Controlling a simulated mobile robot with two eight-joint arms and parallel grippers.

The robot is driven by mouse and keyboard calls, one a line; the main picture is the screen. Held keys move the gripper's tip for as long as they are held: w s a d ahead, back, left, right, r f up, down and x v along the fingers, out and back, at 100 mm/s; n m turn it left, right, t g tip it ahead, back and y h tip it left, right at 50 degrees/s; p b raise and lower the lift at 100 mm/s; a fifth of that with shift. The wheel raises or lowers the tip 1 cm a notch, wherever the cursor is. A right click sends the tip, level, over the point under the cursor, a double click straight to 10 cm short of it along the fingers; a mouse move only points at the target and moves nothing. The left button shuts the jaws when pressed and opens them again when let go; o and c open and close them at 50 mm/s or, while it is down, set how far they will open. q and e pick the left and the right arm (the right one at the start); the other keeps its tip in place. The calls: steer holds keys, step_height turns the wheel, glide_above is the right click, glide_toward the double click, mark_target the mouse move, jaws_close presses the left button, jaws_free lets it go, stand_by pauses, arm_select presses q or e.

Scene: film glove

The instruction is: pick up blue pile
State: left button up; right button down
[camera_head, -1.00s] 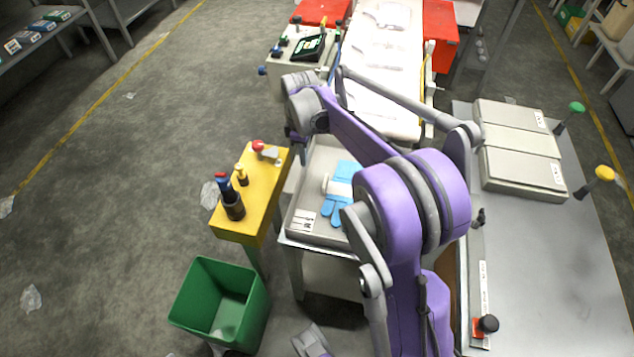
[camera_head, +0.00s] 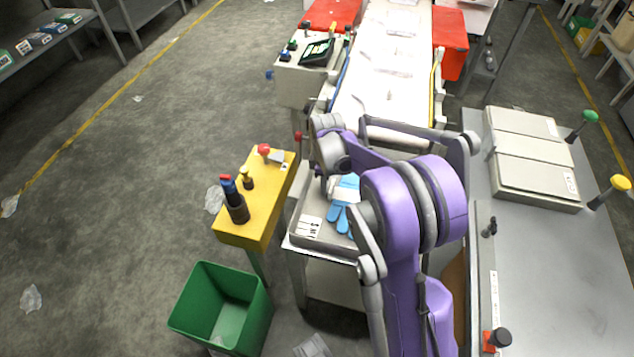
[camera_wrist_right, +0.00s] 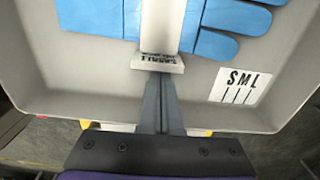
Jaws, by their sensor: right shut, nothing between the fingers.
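The blue pile (camera_head: 338,215) is a stack of blue gloves with a white band around it, lying in a grey tray (camera_head: 301,240). In the right wrist view the blue gloves (camera_wrist_right: 215,45) show on both sides of the white band (camera_wrist_right: 160,28), whose near end has dark print. My right gripper (camera_wrist_right: 160,76) is shut and empty, its fingertips at the near end of the band; I cannot tell whether they touch it. In the head view my right arm hides part of the pile and tray. My left gripper is not in view.
A size card marked S M L (camera_wrist_right: 238,86) lies in the tray. A yellow stand (camera_head: 262,205) with knobs is left of the tray, and a green bin (camera_head: 190,318) is below it. A white conveyor (camera_head: 385,95) runs behind. A grey table (camera_head: 560,280) is at right.

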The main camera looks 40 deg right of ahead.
mark_target(343, 195)
stand_by(0.3)
steer(key=s+d, duration=0.1)
steer(key=s, duration=0.1)
steer(key=s+d, duration=0.2)
steer(key=shift+s+d, duration=0.15)
steer(key=shift+d, duration=0.15)
